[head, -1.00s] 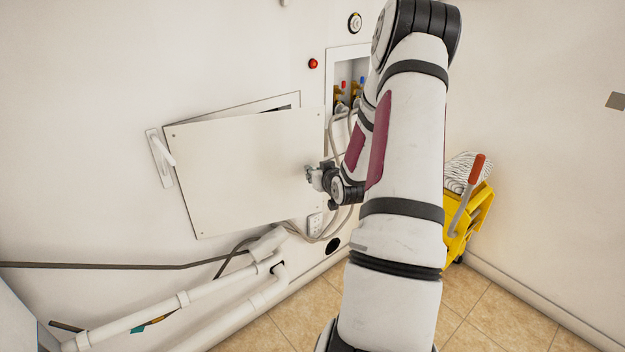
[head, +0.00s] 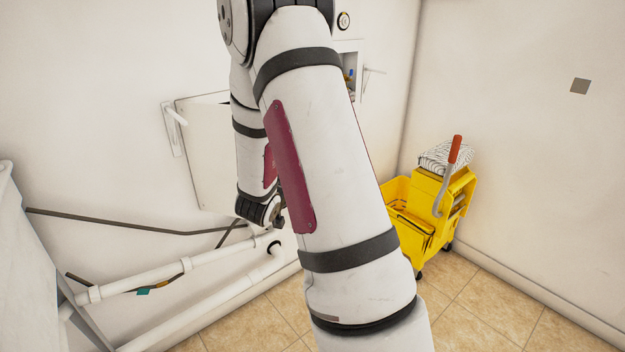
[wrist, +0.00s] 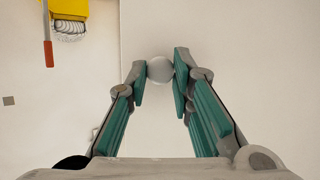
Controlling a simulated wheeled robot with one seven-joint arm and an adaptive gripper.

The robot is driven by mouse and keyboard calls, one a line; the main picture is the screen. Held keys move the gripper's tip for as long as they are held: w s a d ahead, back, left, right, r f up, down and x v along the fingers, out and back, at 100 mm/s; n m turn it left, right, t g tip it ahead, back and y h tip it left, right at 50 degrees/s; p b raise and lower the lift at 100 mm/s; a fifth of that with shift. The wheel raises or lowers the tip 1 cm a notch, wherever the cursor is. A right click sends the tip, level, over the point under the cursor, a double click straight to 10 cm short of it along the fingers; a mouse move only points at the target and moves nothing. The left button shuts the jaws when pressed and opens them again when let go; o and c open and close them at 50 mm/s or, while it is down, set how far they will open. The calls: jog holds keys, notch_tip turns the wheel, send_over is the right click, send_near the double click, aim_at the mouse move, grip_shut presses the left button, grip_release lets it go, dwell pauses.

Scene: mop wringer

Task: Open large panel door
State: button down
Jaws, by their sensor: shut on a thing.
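The large white panel door (head: 208,150) is on the left wall in the head view, and my arm hides its right part. A frame edge shows above its top, so it appears ajar, but I cannot tell how far. In the wrist view the door (wrist: 245,60) is a plain white surface with its edge left of my gripper (wrist: 161,76). The two green-padded fingers are shut on a round pale knob (wrist: 159,68) on the door. In the head view my arm hides the fingertips and knob.
A white lever handle (head: 176,115) is left of the door. White pipes (head: 190,262) run low along the wall below it. A yellow mop bucket (head: 425,215) with a red-handled wringer (head: 454,150) stands at the right. Tiled floor (head: 490,310) is clear in front of it.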

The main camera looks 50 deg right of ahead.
jog(key=a+m+g+h+p, duration=0.1)
jog(key=a+m+g+p, duration=0.4)
jog(key=a, duration=1.3)
jog(key=shift+s+a+g, duration=0.2)
jog(key=shift+s+g, duration=0.2)
jog(key=shift+g, duration=0.3)
jog(key=c, duration=1.4)
grip_release()
jog(key=v, duration=1.2)
jog(key=shift+f, duration=0.1)
